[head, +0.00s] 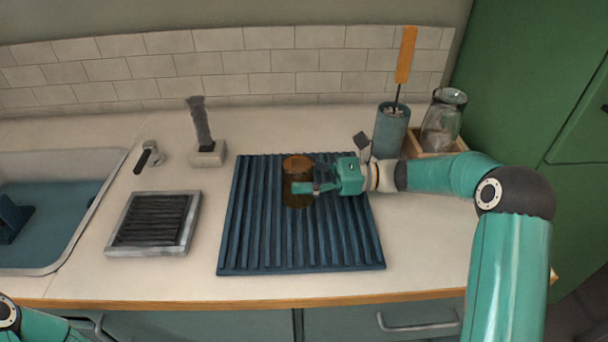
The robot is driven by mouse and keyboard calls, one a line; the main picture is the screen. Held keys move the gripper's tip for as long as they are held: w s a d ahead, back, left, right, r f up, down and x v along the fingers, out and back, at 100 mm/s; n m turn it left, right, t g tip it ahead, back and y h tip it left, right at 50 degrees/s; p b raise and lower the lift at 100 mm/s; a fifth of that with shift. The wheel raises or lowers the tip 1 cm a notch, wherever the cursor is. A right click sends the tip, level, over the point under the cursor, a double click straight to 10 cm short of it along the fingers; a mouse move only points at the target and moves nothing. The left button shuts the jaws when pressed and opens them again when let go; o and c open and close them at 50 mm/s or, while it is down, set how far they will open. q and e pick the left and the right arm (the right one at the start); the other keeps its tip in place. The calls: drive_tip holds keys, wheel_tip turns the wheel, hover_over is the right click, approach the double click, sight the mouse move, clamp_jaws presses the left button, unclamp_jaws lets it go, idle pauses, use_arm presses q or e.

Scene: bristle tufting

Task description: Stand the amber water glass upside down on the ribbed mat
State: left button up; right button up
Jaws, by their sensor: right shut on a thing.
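The amber water glass (297,166) is over the back middle of the blue ribbed mat (251,258). It looks close to upright in line, with a lighter brown round end facing up. I cannot tell for sure whether that end is its base or its mouth, or whether its lower end touches the ribs. My right gripper (299,187) reaches in from the right and is shut on the glass around its side. The fingers hide part of the glass. My left gripper is out of view; only a bit of that arm shows at the bottom left.
Left of the mat are a framed dark ribbed tray (192,219), a brush-like upright on a block (208,158) and the sink (70,262). Behind my right wrist stand a blue holder (390,135) with an orange-handled tool and a clear jar (441,125). The mat's front is clear.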

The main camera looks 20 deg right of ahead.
drive_tip(key=shift+f, duration=0.3)
drive_tip(key=o, duration=1.5)
drive_tip(key=shift+o, duration=0.2)
drive_tip(key=v, duration=1.2)
drive_tip(key=shift+w+f, duration=0.1)
